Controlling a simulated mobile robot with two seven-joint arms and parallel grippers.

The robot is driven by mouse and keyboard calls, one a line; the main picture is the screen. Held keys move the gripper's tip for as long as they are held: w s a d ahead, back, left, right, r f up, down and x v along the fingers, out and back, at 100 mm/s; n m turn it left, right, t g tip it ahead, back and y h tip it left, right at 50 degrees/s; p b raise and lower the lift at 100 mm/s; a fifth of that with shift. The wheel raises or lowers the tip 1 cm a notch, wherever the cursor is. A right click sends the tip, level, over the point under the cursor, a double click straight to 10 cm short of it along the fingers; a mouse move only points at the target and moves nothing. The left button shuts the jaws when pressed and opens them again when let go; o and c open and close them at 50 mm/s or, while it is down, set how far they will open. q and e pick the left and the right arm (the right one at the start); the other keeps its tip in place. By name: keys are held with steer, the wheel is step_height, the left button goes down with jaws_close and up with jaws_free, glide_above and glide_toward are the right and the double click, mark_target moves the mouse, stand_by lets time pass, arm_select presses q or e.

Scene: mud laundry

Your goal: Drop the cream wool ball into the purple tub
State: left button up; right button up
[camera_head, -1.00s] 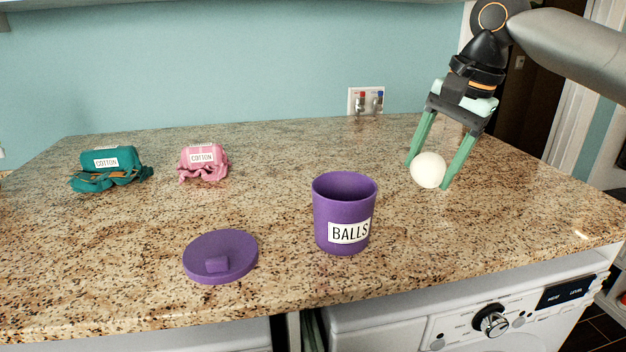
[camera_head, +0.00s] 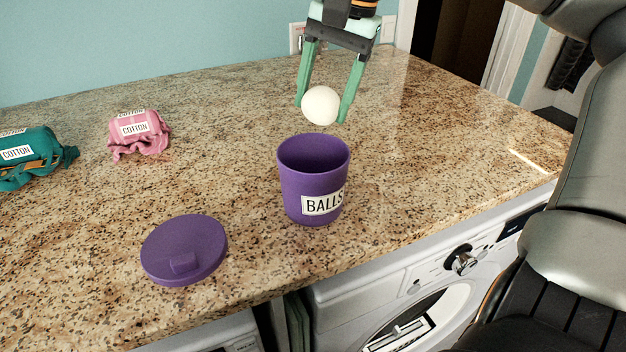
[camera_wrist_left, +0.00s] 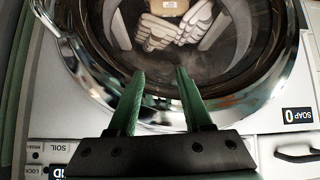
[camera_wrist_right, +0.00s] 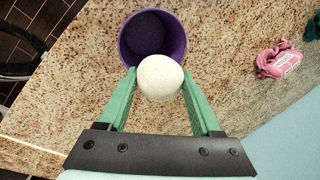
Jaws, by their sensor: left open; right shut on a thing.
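The cream wool ball (camera_head: 321,105) is held between the green fingers of my right gripper (camera_head: 322,110), above and slightly behind the purple tub's mouth in the head view. In the right wrist view the ball (camera_wrist_right: 160,77) overlaps the near rim of the tub (camera_wrist_right: 178,42). The purple tub (camera_head: 298,192) stands upright and open on the counter, labelled BALLS. Its purple lid (camera_head: 190,243) lies on the counter to its left. My left gripper (camera_wrist_left: 157,75) is open and empty in front of a washer door; it is out of the head view.
A pink COTTON bundle (camera_head: 140,138) and a teal COTTON bundle (camera_head: 28,160) lie at the left on the granite counter (camera_head: 225,140). A white washer (camera_head: 375,295) stands under the front edge. The counter right of the tub is clear.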

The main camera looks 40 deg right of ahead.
steer(key=shift+f, duration=0.5)
steer(key=o, duration=1.4)
steer(key=v, duration=1.2)
steer(key=shift+s+r, duration=0.15)
steer(key=shift+r, duration=0.1)
